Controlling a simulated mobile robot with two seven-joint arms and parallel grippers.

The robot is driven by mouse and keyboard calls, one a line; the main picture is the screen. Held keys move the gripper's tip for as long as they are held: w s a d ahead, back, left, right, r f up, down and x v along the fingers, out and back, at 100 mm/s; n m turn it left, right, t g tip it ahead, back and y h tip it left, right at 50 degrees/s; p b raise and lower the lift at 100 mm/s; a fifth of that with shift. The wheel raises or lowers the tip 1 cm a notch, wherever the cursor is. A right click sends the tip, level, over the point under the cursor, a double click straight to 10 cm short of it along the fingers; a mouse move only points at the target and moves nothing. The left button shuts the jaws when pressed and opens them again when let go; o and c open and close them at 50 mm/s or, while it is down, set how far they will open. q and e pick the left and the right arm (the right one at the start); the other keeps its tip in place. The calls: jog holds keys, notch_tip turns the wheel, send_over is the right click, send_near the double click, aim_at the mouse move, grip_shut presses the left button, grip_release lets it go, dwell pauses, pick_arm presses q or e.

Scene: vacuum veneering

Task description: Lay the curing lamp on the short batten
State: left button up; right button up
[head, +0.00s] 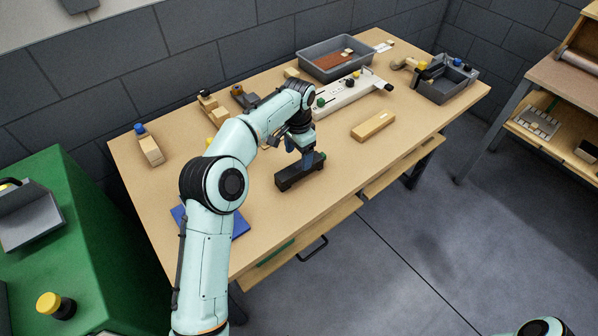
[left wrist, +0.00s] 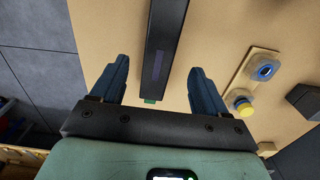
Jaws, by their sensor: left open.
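A long dark bar, which looks like the curing lamp (head: 300,174), lies on the workbench near its front edge. In the left wrist view the lamp (left wrist: 163,45) runs between my finger lines, with a purple strip and a green tip. My left gripper (head: 302,153) is directly over the lamp in the head view. Its two blue fingers (left wrist: 160,68) are apart, one on each side of the bar, not closed on it. A pale wooden block (head: 373,126), possibly the short batten, lies to the right. My right gripper is out of view.
A grey tray (head: 304,68) and a dark grey bin (head: 420,91) stand at the back. A white fixture (head: 343,98) lies behind the lamp. A blue mat (head: 241,226) is partly hidden by my left arm.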

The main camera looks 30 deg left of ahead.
aim_at(299, 166)
pick_arm(q)
notch_tip(299, 166, down, 2)
jog(key=shift+w+f, duration=0.15)
notch_tip(299, 166, down, 5)
jog(key=shift+d+b, duration=0.1)
jog(key=shift+b, duration=0.4)
jog(key=c, duration=1.2)
